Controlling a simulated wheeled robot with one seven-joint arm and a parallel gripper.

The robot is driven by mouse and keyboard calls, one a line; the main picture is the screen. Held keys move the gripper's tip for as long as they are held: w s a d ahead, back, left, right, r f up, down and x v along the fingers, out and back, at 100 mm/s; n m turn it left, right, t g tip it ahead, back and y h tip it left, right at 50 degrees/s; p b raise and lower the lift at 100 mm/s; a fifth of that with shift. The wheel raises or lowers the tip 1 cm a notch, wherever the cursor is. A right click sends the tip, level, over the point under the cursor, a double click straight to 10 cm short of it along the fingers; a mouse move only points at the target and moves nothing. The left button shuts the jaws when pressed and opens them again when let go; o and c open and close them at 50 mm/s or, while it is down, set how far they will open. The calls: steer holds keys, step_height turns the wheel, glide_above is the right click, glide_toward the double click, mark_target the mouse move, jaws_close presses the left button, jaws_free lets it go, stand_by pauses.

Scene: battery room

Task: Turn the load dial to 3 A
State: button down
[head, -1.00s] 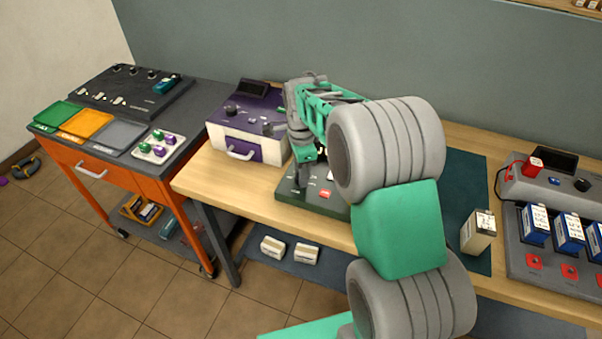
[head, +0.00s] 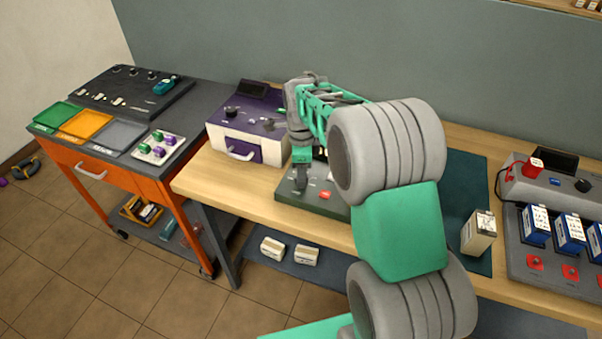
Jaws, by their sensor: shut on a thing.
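The load tester is a low dark green box (head: 287,197) with a red button (head: 325,194) on its top, at the front of the wooden bench. My gripper (head: 300,187) points down over the left part of that top. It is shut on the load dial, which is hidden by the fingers. The dial's pointer and its scale marks are too small and covered to read. My arm hides the right part of the box.
A purple and white unit with knobs (head: 240,129) stands close on the left. A cream battery (head: 478,232) stands on a dark mat to the right, beside a charger with blue batteries (head: 570,232). An orange cart (head: 120,185) stands at the far left.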

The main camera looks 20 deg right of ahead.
steer(key=c, duration=1)
jaws_free()
steer(key=shift+o, duration=0.2)
step_height(320, 180, up, 8)
steer(key=shift+b, duration=0.45)
steer(key=s+n+t, duration=0.3)
steer(key=s+n, duration=1.7)
steer(key=n, duration=0.1)
steer(key=shift+s+a+t, duration=0.2)
steer(key=shift+a+t, duration=0.1)
steer(key=shift+a, duration=0.1)
